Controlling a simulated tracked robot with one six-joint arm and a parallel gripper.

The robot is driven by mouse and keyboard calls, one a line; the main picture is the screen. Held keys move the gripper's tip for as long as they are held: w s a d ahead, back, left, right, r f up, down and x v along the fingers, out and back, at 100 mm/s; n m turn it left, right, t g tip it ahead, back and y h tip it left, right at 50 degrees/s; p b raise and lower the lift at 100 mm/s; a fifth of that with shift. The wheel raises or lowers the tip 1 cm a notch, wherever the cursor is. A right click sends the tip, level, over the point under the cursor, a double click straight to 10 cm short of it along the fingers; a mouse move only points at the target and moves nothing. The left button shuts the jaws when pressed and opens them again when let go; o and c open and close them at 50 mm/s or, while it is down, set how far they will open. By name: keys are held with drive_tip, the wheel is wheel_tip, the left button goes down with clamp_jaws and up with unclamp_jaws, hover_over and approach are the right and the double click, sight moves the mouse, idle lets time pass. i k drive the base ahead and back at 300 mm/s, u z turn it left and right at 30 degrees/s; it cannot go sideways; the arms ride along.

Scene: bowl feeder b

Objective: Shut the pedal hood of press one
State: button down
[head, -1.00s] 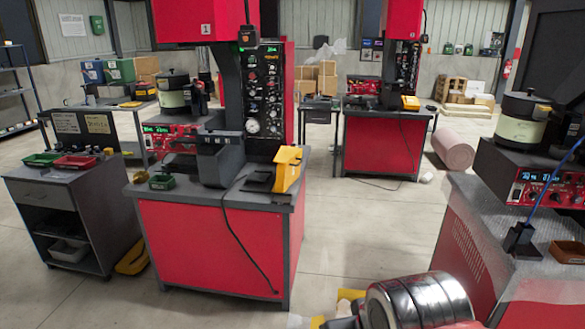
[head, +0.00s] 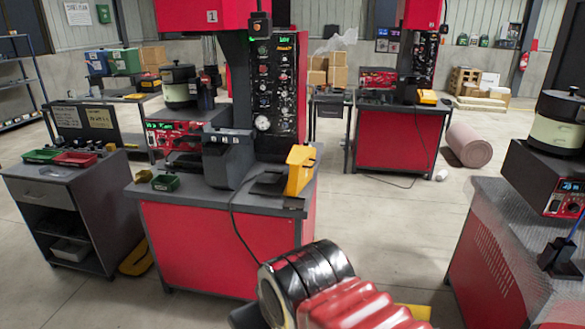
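Press one, marked with a "1" sign (head: 212,17), stands left of centre on a red bench with a grey top (head: 222,205). The yellow pedal hood (head: 301,170) is at the right front of that top. It stands raised at the right side of a low dark base (head: 268,184), so it looks open. A dark cable runs from near it down the bench front. Part of my arm, a black and silver joint with a red ribbed sleeve, shows at the bottom, in front of the bench. I cannot make out my gripper's fingers.
A grey cart (head: 70,200) with a green tray (head: 42,156) and red tray (head: 75,159) stands left. A second press bench (head: 398,140) with a yellow hood (head: 427,97) is behind. Another bench (head: 495,245) is at right.

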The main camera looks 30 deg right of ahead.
sight(302, 160)
drive_tip(key=z, duration=0.05)
drive_tip(key=i, duration=1.1)
drive_tip(key=z, duration=0.45)
